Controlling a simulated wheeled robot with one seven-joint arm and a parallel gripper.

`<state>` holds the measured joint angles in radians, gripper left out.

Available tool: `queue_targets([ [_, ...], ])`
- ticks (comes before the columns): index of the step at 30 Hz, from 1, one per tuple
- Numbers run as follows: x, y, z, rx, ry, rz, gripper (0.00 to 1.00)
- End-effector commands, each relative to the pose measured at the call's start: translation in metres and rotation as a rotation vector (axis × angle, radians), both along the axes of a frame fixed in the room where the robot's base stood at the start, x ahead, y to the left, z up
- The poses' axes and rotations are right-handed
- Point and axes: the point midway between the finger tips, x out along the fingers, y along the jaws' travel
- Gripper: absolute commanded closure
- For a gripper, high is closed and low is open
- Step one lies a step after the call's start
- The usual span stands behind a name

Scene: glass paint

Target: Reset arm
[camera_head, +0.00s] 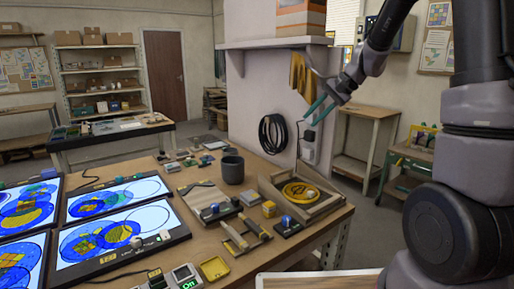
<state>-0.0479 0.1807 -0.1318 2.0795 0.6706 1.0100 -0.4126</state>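My gripper (323,104) is raised in the upper right middle of the head view, above and behind the right end of the workbench (150,172). Its teal fingers point down and left and look spread apart, with nothing visible between them. My arm comes in from the right side and bends over at the top. The gripper is clear of the bench and of the things on it.
Lit panels (125,245) with blue and yellow circle designs lie on the bench's left. A dark cup (232,170), a wooden tray (325,208) with a yellow coil (300,192), and small blocks stand right. Shelves (100,80) stand behind. A side table (372,112) is mostly bare.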

Motion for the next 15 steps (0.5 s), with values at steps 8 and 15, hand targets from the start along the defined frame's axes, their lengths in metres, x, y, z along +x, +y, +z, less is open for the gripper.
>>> queue_targets([
  [8, -0.104, -0.017, 0.074, -0.169, -0.134, 0.045, 0.70],
  [15, -0.189, -0.038, 0.100, -0.343, -0.262, 0.045, 0.70],
])
